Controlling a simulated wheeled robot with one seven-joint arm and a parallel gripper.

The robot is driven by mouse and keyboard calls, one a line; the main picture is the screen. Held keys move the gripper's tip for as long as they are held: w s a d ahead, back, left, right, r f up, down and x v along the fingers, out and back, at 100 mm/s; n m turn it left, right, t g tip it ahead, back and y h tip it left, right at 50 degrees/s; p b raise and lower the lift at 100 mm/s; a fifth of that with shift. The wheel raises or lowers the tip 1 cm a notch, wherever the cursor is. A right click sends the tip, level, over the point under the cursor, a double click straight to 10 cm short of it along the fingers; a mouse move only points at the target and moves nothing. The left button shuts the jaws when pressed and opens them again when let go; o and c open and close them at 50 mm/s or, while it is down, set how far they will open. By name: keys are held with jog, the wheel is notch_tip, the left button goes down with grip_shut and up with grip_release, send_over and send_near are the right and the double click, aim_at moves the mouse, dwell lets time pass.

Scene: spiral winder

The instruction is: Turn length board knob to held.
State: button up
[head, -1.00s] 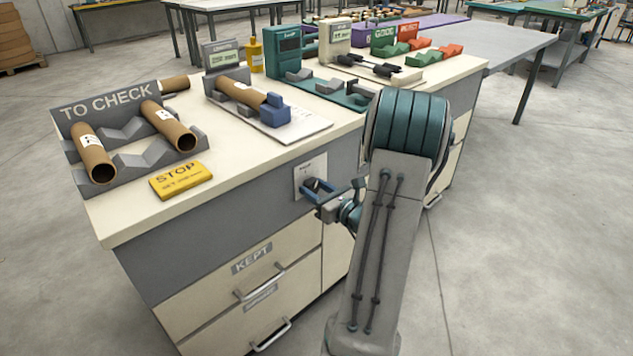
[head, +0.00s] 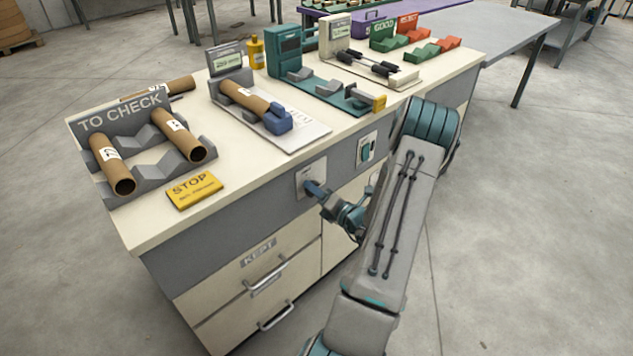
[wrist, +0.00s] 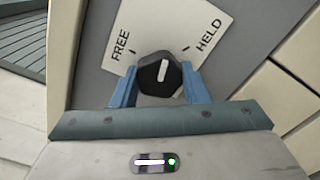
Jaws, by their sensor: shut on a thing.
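The length board knob (wrist: 158,76) is black with a white pointer line, in the wrist view. It sits on a white plate (wrist: 228,22) marked FREE at the left and HELD at the right. The pointer stands nearly upright in the picture, between the two marks. My gripper (wrist: 159,88) is shut on the knob, with one blue finger on each side of it. In the head view the plate (head: 303,177) is on the grey front of the bench, and my gripper (head: 313,187) reaches it and hides the knob.
The length board (head: 292,139) lies on the bench top with a brown tube (head: 244,96) on it. A yellow STOP plate (head: 193,191) lies near the front edge. A second switch plate (head: 367,151) is to the right. Drawer handles (head: 266,272) stick out below.

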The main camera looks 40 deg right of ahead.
jog(key=shift+m+p, duration=3.7)
jog(key=shift+m, duration=0.6)
jog(key=o, duration=1)
jog(key=shift+c, duration=0.2)
jog(key=shift+s, duration=0.1)
jog(key=s+d, duration=0.1)
jog(key=s, duration=1.2)
jog(key=shift+s+b, duration=0.35)
jog(key=shift+b, duration=0.05)
